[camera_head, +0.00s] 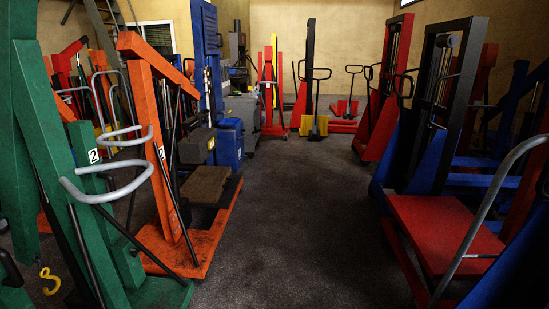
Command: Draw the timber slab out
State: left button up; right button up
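A flat brown slab (206,186) lies near the middle left, low down beside the orange hoist (165,150). It may be the timber slab, but its material is too dark to tell. Its front edge faces me, and a dark block shows under it. The hoist's orange upright and a thin dark bar stand close to its left side. A grey-brown block (197,146) is just behind it. Neither of my grippers is in view, and nothing is seen touching the slab.
A green hoist (62,170) with grey handles fills the left foreground. A red platform cart (440,232) with a curved grey handle stands at the right. Blue and red lifts (385,95) line the right side. The dark floor (300,225) between the rows is clear.

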aim_at(207, 184)
jog(key=z, duration=0.05)
jog(key=i, duration=2.35)
jog(key=u, duration=0.3)
jog(key=i, duration=2.4)
jog(key=u, duration=0.3)
jog(key=i, duration=0.8)
jog(key=u, duration=0.1)
